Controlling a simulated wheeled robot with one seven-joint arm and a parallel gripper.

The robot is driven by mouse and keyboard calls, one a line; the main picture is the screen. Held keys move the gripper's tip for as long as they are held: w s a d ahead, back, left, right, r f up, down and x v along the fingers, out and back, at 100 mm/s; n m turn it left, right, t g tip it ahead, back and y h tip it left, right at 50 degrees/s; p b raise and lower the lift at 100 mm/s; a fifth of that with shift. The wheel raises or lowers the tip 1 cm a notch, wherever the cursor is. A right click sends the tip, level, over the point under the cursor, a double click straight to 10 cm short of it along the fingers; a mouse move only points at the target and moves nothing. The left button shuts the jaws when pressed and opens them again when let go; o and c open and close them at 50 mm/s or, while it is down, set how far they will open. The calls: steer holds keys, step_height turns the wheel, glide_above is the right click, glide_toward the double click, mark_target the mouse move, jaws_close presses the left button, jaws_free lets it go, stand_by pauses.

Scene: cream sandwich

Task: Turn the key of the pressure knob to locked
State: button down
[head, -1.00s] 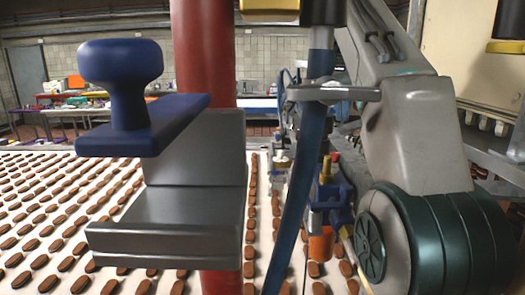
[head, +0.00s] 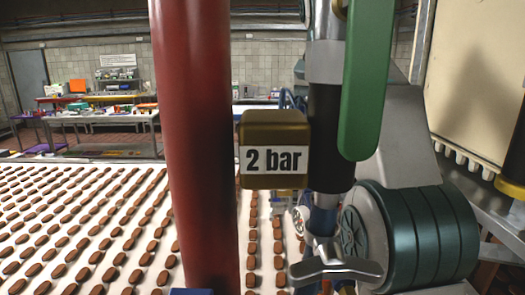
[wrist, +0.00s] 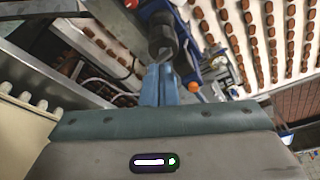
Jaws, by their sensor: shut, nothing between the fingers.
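A black cylinder (head: 331,130) hangs at the right of the red pipe in the head view. Below it is a grey metal winged piece (head: 335,268), which looks like the key, with its wings spread nearly level. I cannot read which setting it is at. In the wrist view my gripper (wrist: 162,66) has its blue fingers together and empty. Their tips are close to a black round part (wrist: 160,36) that may be the knob; I cannot tell whether they touch. My fingertips cannot be made out clearly in the head view.
A brass block marked "2 bar" (head: 273,150) sits between the red pipe (head: 190,110) and the cylinder. A green lever (head: 368,80) hangs at upper right. A conveyor (head: 60,222) with rows of brown biscuits fills the lower left.

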steer(key=s+b+x, duration=0.1)
steer(key=b+x, duration=0.2)
steer(key=x, duration=0.2)
steer(key=shift+a+f+b, duration=0.35)
steer(key=shift+f, duration=0.2)
steer(key=shift+w+d+p, duration=0.25)
steer(key=shift+w+p, duration=0.25)
steer(key=shift+p, duration=0.1)
stand_by(0.6)
steer(key=shift+w+a+r+p, duration=0.1)
steer(key=shift+a+p, duration=0.1)
steer(key=shift+p, duration=1.1)
steer(key=shift+a, duration=0.25)
steer(key=v, duration=0.5)
steer(key=shift+w+d+r, duration=0.25)
steer(key=shift+r, duration=0.25)
